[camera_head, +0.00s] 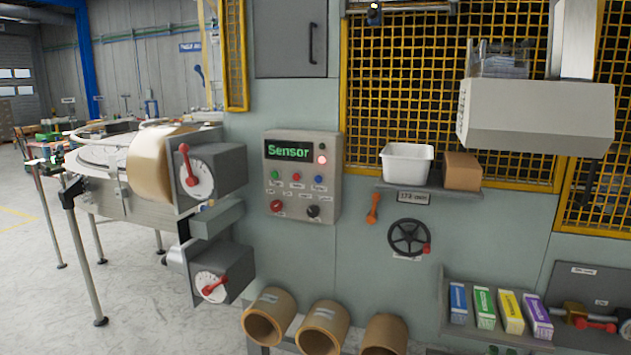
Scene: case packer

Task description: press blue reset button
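The blue button (318,179) is small and sits at the right end of a row on the grey control panel (291,222). A red button (297,176) and a green button (275,175) are to its left. Above the row, a dark display (289,151) reads "Sensor" in green letters, with a lit red lamp (321,159) beside it. Below are a larger red button (277,206) and a black knob (313,211). Nothing covers the blue button. Neither of my grippers is in view.
A shelf right of the panel holds a white bin (407,164) and a brown box (462,171). A black handwheel (409,237) is below. Cardboard rolls (323,328) stick out under the panel. Grey dial boxes with red levers (190,165) stand at left.

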